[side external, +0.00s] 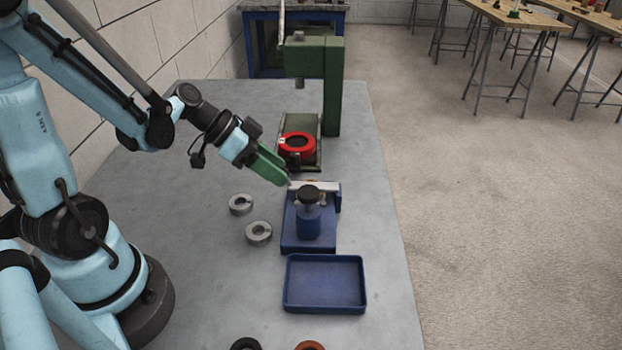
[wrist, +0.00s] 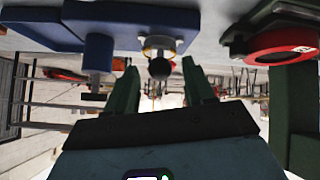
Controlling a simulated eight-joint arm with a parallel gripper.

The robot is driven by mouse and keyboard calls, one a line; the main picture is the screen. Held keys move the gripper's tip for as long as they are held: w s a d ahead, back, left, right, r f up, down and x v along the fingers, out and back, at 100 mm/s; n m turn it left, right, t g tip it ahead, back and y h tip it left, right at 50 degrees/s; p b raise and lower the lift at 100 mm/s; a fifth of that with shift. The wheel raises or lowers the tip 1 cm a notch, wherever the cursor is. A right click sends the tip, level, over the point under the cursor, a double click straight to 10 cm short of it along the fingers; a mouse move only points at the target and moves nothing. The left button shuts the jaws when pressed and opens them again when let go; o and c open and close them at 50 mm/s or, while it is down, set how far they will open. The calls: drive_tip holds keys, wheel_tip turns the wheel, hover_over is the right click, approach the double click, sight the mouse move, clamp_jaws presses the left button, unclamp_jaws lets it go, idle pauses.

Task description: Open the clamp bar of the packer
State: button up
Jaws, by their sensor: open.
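The packer is a blue base (side external: 300,243) carrying a blue cylinder with a black top (side external: 309,194). A pale metal bar (side external: 326,186), seemingly the clamp bar, lies across the base's far end. My gripper (side external: 286,182) is at the bar's left end, its green fingers angled down; the side view does not show whether they touch it. In the upside-down wrist view the fingers of my gripper (wrist: 160,66) are apart, with a black ball knob (wrist: 160,68) between their tips. The knob sits on a round metal pivot at the blue base (wrist: 120,14). Nothing is visibly gripped.
A green press (side external: 333,85) stands behind, with a red ring (side external: 297,144) in its fixture. Two grey rings (side external: 240,204) (side external: 258,233) lie left of the packer. An empty blue tray (side external: 325,284) is in front. Dark and brown rings (side external: 310,345) show at the bottom edge.

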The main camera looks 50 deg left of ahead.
drive_tip(key=shift+x, duration=1.2)
clamp_jaws()
